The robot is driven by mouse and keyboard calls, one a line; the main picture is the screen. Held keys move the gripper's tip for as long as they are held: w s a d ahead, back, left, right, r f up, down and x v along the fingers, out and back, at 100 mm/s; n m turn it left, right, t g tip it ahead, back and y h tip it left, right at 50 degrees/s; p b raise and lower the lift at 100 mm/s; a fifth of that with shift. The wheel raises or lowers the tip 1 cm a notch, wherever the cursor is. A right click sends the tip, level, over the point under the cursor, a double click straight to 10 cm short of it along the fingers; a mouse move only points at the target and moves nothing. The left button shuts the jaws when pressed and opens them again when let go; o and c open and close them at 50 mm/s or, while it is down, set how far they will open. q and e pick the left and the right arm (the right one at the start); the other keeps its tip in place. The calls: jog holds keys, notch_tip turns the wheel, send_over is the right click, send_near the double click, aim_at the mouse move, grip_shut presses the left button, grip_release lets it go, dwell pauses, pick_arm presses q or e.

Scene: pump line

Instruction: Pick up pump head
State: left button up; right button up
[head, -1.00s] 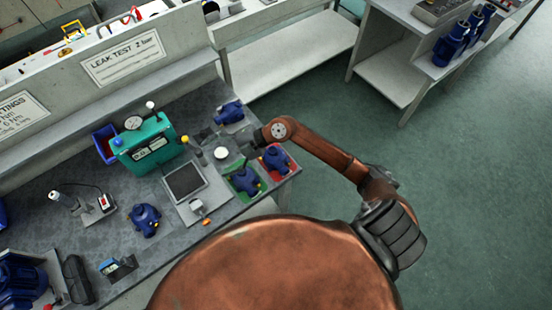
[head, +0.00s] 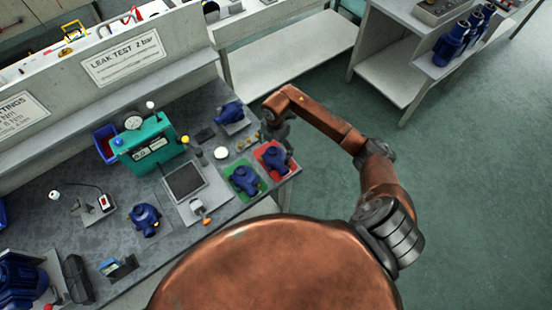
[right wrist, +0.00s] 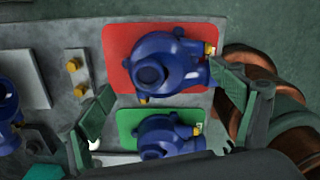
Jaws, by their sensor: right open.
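Several blue pump heads are on the bench. One pump head (head: 275,158) lies on a red mat (head: 286,168) near the bench's right end; in the right wrist view it shows as a blue body (right wrist: 168,65) with a brass fitting. A second pump head (head: 244,180) is on a green mat (head: 236,193) just beside it, also in the right wrist view (right wrist: 168,136). Others are at the back (head: 230,112) and at the centre left (head: 145,217). My right gripper (right wrist: 168,98) is open and empty, pointing down over the two mats, its fingers spread either side. My left gripper is out of view.
A teal leak tester (head: 148,146) with a gauge stands at the back, beside a blue bin (head: 104,143). A grey square plate (head: 185,180) lies in the middle. Brass fittings (head: 247,142) stand near the red mat. A black-handled tool (head: 78,280) lies front left.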

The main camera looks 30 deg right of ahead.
aim_at(275, 152)
notch_tip(275, 152, down, 3)
jog(key=shift+f, duration=0.1)
jog(key=c, duration=1.4)
